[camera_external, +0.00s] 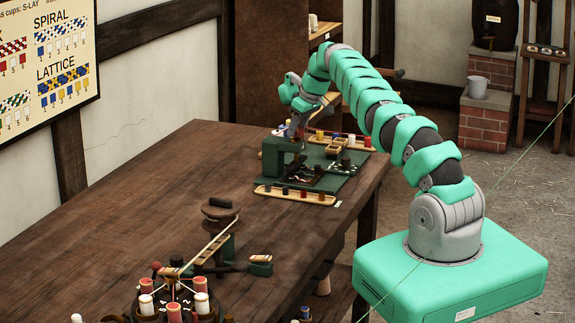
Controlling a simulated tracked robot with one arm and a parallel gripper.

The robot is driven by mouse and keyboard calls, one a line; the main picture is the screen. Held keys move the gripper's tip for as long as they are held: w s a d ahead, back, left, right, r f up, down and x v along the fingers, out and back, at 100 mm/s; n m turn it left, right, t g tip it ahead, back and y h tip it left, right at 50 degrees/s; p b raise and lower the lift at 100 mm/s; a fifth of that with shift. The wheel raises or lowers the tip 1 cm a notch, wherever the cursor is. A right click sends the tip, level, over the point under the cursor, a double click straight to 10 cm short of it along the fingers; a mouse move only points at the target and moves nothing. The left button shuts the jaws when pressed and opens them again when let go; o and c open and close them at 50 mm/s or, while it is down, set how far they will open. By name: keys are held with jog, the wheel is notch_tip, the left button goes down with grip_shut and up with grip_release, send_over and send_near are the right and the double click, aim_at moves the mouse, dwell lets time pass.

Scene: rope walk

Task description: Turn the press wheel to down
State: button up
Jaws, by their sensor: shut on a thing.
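The green press (272,160) stands on a green board at the far end of the wooden table. My arm reaches over from the right, and my gripper (297,131) points down at the top of the press. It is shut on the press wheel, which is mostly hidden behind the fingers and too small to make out. Which way the wheel is turned cannot be told from this view.
The green board (345,186) also carries small coloured cups and a wooden tray (294,196) of dark pegs along its front. A rope-laying device (175,300) with red and white spools stands at the near left. The middle left of the table (150,205) is clear.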

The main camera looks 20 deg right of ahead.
jog(key=shift+s+m+h, duration=0.1)
jog(key=shift+m+h, duration=0.3)
jog(key=shift+m, duration=0.7)
jog(key=m+t+h, duration=0.1)
jog(key=m, duration=0.2)
jog(key=shift+a+m+b, duration=0.15)
jog(key=shift+m+b, duration=0.15)
jog(key=m+h+b, duration=0.1)
jog(key=m, duration=0.2)
jog(key=m+h+b, duration=0.1)
jog(key=m, duration=0.2)
jog(key=shift+a+f+g+h, duration=0.2)
jog(key=shift+g+h, duration=0.1)
jog(key=shift+h, duration=0.1)
jog(key=shift+r+m+h+p, duration=0.3)
jog(key=shift+m+p, duration=0.1)
jog(key=shift+m, duration=0.7)
jog(key=shift+m+g+p, duration=0.4)
jog(key=shift+m+p, duration=0.2)
jog(key=shift+f+m+h+p, duration=0.1)
jog(key=shift+m+h+p, duration=0.2)
jog(key=shift+m+p, duration=0.7)
jog(key=shift+a, duration=0.1)
